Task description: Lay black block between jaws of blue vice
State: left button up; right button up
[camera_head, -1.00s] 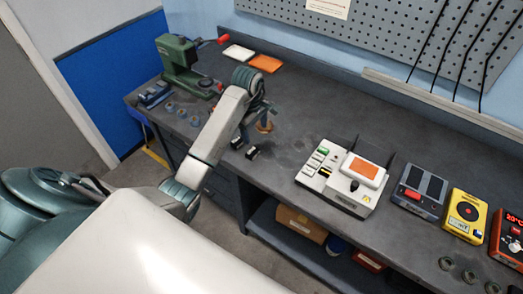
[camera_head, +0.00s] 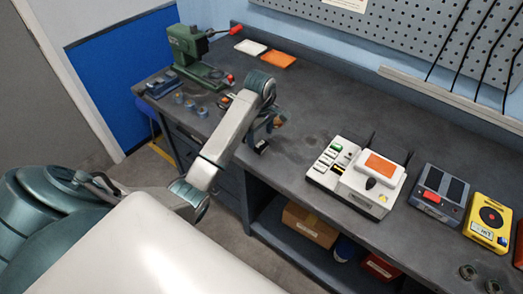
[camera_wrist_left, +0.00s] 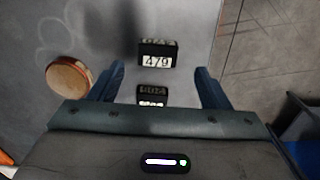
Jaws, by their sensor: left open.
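A small black block (camera_head: 261,146) sits near the bench's front edge, beside my left gripper (camera_head: 260,130). In the left wrist view a black block with a white label reading 479 (camera_wrist_left: 157,56) lies ahead, between the lines of the two fingers. A second black labelled piece (camera_wrist_left: 151,95) shows nearer the palm. My left gripper (camera_wrist_left: 157,85) is open, with its blue fingers on either side and apart from both pieces. A small blue vice (camera_head: 160,87) stands at the bench's far left end; its jaws are too small to read. My right gripper is not in view.
A green press (camera_head: 190,50) stands behind the vice, with several small round parts (camera_head: 190,103) in front. A round wooden piece (camera_wrist_left: 68,76) lies left of the fingers. A white device (camera_head: 355,175) stands to the right. The bench between is mostly clear.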

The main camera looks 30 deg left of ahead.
aim_at(262, 145)
pick_arm(q)
jog(key=f+b, duration=0.1)
jog(key=f, duration=0.1)
jog(key=f+b, duration=0.2)
jog(key=shift+w+d+f, duration=0.2)
jog(key=shift+r, duration=0.1)
jog(key=c, duration=1.3)
jog(key=shift+c, duration=0.3)
jog(key=shift+r, duration=0.1)
